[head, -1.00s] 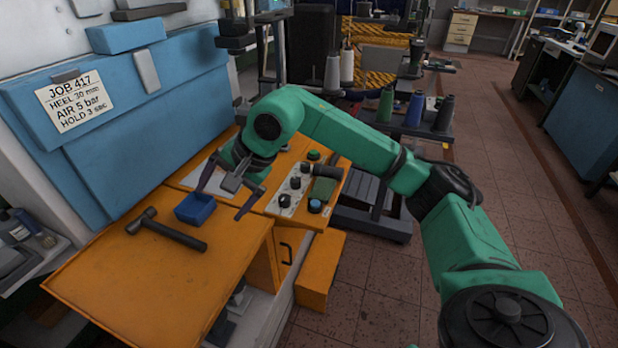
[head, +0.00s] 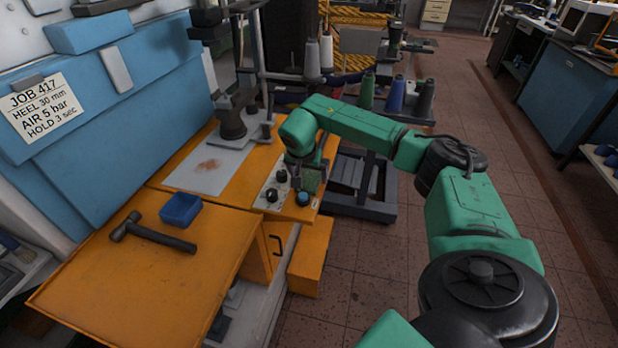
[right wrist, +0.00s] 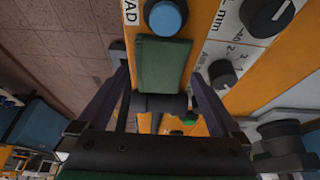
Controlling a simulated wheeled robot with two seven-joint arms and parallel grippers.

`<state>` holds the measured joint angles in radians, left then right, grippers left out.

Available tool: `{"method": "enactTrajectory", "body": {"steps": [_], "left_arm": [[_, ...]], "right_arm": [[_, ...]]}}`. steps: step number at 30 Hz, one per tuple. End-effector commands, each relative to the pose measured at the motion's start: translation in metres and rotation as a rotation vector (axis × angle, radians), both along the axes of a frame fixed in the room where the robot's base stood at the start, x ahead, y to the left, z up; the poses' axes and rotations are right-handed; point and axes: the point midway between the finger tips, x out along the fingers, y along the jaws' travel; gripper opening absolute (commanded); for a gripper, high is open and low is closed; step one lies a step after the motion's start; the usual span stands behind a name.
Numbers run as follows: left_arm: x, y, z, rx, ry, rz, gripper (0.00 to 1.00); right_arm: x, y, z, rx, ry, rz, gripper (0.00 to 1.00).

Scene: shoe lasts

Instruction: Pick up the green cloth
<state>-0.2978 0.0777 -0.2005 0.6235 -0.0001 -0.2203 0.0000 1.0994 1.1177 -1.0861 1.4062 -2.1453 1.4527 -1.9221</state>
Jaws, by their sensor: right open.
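The green cloth (head: 311,181) lies at the right edge of the orange bench, beside the control panel, partly hidden by my right gripper (head: 308,174) in the head view. In the right wrist view the cloth (right wrist: 163,66) is a flat, dark green rectangle. It shows between the two spread fingers of my right gripper (right wrist: 158,74). The gripper is open and above the cloth; I cannot tell whether the fingers touch it. My left gripper is not in view.
Close to the cloth are a blue knob (right wrist: 166,17), black knobs (right wrist: 266,14) and a black cylinder (right wrist: 160,103). A blue tray (head: 181,210) and a hammer (head: 150,234) lie on the bench to the left. Thread spools (head: 396,95) stand behind.

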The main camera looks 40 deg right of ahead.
Motion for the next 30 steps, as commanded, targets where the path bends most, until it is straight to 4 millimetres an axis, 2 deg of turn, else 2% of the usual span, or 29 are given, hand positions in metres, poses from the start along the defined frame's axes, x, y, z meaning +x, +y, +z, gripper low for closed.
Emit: {"method": "enactTrajectory", "body": {"steps": [3, 20, 21, 26, 30], "left_arm": [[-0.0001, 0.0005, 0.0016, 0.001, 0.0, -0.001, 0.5], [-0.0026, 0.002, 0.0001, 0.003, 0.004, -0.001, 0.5], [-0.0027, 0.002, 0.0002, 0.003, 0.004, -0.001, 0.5], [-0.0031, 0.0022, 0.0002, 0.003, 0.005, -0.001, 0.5], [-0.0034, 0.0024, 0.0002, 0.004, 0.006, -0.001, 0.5]], "right_arm": [[0.0015, -0.0024, -0.0086, 0.001, 0.001, 0.001, 1.0], [0.0019, -0.002, -0.0125, 0.001, -0.001, 0.0, 1.0], [0.0019, -0.0021, -0.0122, 0.001, -0.002, 0.001, 0.85], [0.0019, -0.002, -0.0122, 0.001, -0.001, 0.0, 0.23], [0.0019, -0.002, -0.0121, 0.001, -0.001, 0.0, 0.23]]}}
